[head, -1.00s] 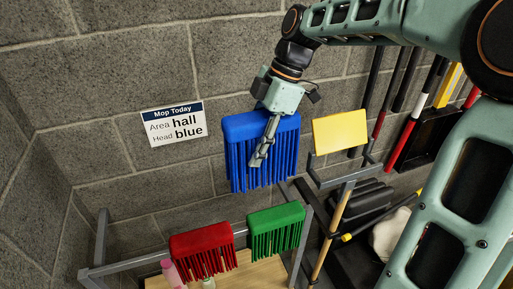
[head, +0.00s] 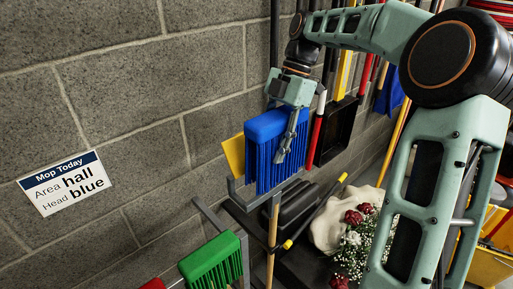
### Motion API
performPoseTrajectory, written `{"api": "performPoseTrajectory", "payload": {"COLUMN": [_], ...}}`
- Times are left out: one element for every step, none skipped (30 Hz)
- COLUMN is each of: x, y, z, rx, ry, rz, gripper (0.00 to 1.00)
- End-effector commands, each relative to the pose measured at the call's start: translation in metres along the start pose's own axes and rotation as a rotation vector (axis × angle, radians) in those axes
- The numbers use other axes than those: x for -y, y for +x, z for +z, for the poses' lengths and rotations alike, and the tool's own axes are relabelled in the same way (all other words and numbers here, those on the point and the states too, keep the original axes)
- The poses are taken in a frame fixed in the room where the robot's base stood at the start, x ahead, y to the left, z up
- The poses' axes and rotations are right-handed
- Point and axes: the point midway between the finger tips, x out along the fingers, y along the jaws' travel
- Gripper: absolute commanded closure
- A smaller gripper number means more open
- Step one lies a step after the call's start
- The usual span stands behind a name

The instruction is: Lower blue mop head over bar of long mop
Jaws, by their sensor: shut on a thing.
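The blue mop head (head: 266,163) hangs upright from my gripper (head: 286,152), its strands pointing down. My gripper is shut on its right side. The long mop stands below, with a wooden handle (head: 271,245) and a grey metal bar (head: 240,192) on top. The blue strands cover much of the bar, and its left end shows beside them. I cannot tell whether the strands are around the bar or only in front of it. A wall sign (head: 65,184) reads "Area hall, Head blue".
A green mop head (head: 212,262) and part of a red one (head: 153,284) are at the lower left on a grey rack (head: 213,217). A yellow panel (head: 232,156) is behind the blue head. Roses and a pale sack (head: 331,220) lie to the right, and long handles lean on the wall.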

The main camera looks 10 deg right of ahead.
Motion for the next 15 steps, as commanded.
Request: {"api": "performPoseTrajectory", "payload": {"x": [0.0,0.0,0.0,0.0,0.0,0.0,0.0,0.0,0.0,0.0,0.0,0.0,0.0,0.0,0.0], "y": [0.001,0.001,0.003,0.004,0.005,0.007,0.009,0.012,0.015,0.017,0.019,0.022,0.025,0.027,0.03], "z": [0.003,0.004,0.005,0.006,0.006,0.007,0.008,0.009,0.011,0.011,0.013,0.014,0.015,0.016,0.017], "rx": [0.0,0.001,0.001,0.001,0.001,0.001,0.001,0.001,0.001,0.001,0.001,0.001,0.001,0.001,0.001], "ry": [-0.004,-0.006,-0.006,-0.007,-0.007,-0.006,-0.006,-0.006,-0.005,-0.005,-0.005,-0.005,-0.005,-0.005,-0.005], "rz": [-0.001,-0.001,-0.001,-0.001,-0.001,-0.001,-0.001,-0.001,-0.001,-0.001,-0.001,-0.001,-0.001,-0.001,0.0], "gripper": [0.9,0.9,0.9,0.9,0.9,0.9,0.9,0.9,0.9,0.9,0.9,0.9,0.9,0.9,0.9]}}
